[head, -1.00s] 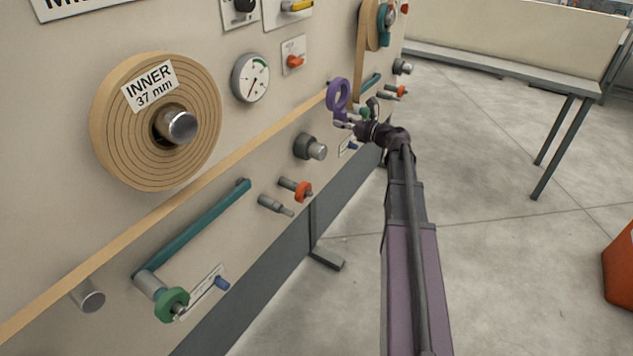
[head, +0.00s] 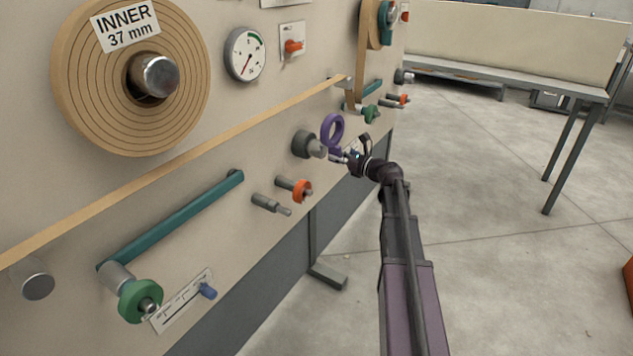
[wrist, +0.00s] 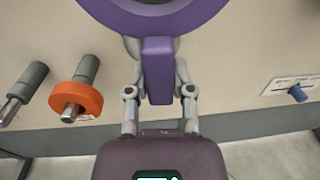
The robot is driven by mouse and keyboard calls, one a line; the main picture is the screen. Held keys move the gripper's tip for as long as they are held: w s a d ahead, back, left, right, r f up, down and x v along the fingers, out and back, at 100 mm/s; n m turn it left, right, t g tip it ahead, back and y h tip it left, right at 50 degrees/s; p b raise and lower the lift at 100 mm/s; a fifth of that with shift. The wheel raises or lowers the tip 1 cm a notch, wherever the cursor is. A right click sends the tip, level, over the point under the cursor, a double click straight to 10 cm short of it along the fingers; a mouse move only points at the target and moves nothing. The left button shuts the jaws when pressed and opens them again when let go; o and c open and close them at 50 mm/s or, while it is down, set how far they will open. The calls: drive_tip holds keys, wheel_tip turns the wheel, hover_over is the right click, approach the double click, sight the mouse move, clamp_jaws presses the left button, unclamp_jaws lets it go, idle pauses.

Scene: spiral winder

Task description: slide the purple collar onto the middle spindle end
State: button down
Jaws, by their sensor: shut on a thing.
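The purple collar (head: 332,130) is a ring with a tab. My gripper (head: 345,157) is shut on the tab, which also shows between the two fingers in the wrist view (wrist: 158,72). The ring stands upright above the fingers, and its top is cut off in the wrist view. The middle spindle end (head: 315,147) is a grey hub with a shiny stub on the panel. In the head view the collar appears just right of and above the stub. I cannot tell whether they touch. The wrist view mostly hides the spindle behind the collar.
An orange collar sits on a lower peg (head: 301,190), with a bare stepped peg (head: 270,204) beside it. A tape strip (head: 220,140) runs across the panel above the spindle. A teal arm with a green knob (head: 140,300) is lower left.

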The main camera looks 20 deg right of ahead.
drive_tip(key=shift+w+a+f+b, duration=0.1)
drive_tip(key=shift+w+f+b, duration=0.05)
drive_tip(key=shift+f+b, duration=1.2)
drive_tip(key=shift+w+a+f+b, duration=0.1)
drive_tip(key=shift+f+b, duration=1)
drive_tip(key=shift+f, duration=0.45)
drive_tip(key=shift+f+b, duration=0.4)
drive_tip(key=shift+f, duration=0.05)
drive_tip(key=shift+w, duration=0.15)
drive_tip(key=w+a+n+y+b, duration=0.1)
drive_tip(key=w+a, duration=0.3)
drive_tip(key=shift+a+f+g, duration=0.2)
drive_tip(key=shift+f+g, duration=0.2)
drive_tip(key=shift+f, duration=0.05)
drive_tip(key=shift+d, duration=0.15)
drive_tip(key=v, duration=1.7)
drive_tip(key=shift+r+p, duration=0.35)
